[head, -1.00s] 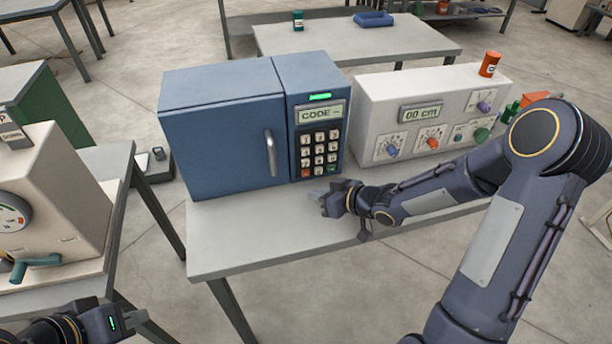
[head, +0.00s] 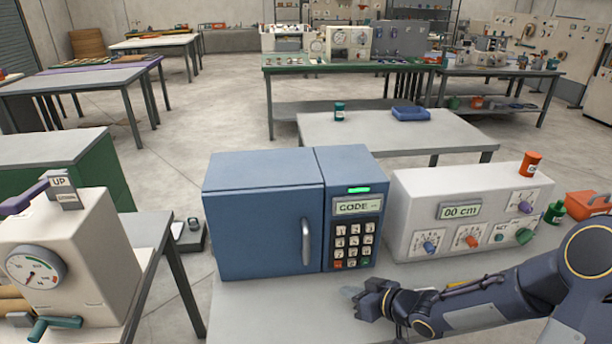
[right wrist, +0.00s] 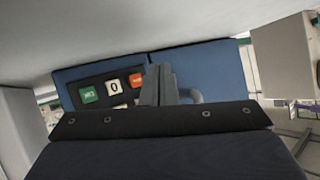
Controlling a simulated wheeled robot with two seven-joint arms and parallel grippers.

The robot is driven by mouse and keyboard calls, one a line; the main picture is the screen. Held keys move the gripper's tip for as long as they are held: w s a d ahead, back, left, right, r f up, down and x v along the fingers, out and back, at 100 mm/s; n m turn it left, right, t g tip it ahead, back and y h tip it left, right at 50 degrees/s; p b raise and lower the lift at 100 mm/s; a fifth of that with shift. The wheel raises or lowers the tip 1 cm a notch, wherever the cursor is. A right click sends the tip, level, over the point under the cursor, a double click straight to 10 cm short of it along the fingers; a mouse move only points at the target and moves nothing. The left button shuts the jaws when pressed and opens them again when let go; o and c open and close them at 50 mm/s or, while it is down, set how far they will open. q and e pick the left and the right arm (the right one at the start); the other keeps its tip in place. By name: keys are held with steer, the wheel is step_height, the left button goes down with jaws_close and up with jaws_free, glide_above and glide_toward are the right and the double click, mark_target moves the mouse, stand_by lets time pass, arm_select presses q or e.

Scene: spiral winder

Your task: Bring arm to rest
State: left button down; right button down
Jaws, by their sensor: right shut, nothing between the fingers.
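My right gripper (head: 362,298) is over the grey table (head: 270,310), in front of the keypad of a blue cabinet (head: 262,218). Its fingers are shut with nothing between them. The right wrist view shows the shut fingers (right wrist: 159,84) in front of the cabinet's lower keys. My right arm (head: 470,300) reaches in from the right, low over the table. The cabinet door is closed and its display reads "CODE". My left gripper does not show now.
A white control box (head: 420,240) with knobs and a "00 cm" display stands right of the cabinet, an orange jar (head: 530,163) on top. A beige gauge machine (head: 85,255) with a teal handle stands at left. Behind is a low table (head: 440,135) with a blue tray (head: 411,113).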

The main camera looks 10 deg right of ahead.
steer(key=s+d+r+m+h, duration=0.4)
steer(key=s+d+r+h, duration=0.35)
steer(key=d+r, duration=0.2)
steer(key=s+a+r+m+g+y, duration=0.1)
steer(key=s+a+g+y, duration=0.1)
steer(key=s, duration=0.7)
steer(key=s+a+r+m+g+y, duration=0.1)
steer(key=s+a, duration=0.1)
steer(key=s, duration=0.7)
steer(key=shift+s+a+r+m+g+y, duration=0.2)
steer(key=shift+a+r+m+g+y, duration=0.05)
steer(key=shift+a+m+g+y, duration=0.15)
